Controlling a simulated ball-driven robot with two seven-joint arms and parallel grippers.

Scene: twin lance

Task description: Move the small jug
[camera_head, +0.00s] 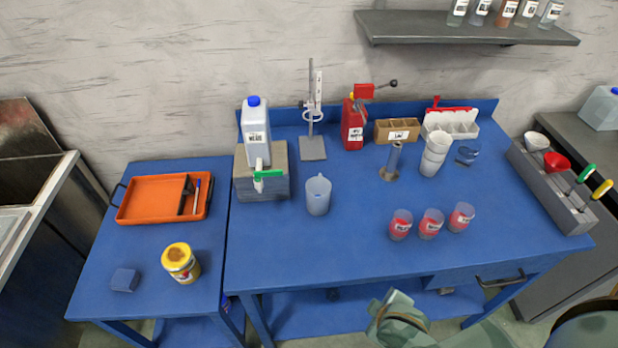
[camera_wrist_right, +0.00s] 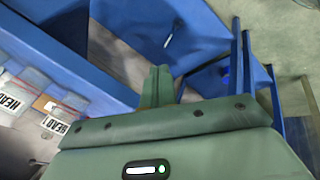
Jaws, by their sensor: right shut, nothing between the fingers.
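A small translucent jug (camera_head: 318,196) with a handle stands upright on the blue table (camera_head: 340,250), left of its middle, in the head view. Nothing holds it. My right gripper (camera_wrist_right: 160,85) shows in the right wrist view with its green fingers shut and empty. Green parts of my right arm show at the bottom of the head view, in front of the table and well apart from the jug. The jug cannot be made out in the right wrist view. My left gripper is in neither view.
A grey block (camera_head: 262,190) with a white canister (camera_head: 256,130) and tap stands left of the jug. A metal stand (camera_head: 313,148) is behind it. Three red-filled cups (camera_head: 431,223) stand to the right. The table's front left is clear. An orange tray (camera_head: 150,207) lies on the side table.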

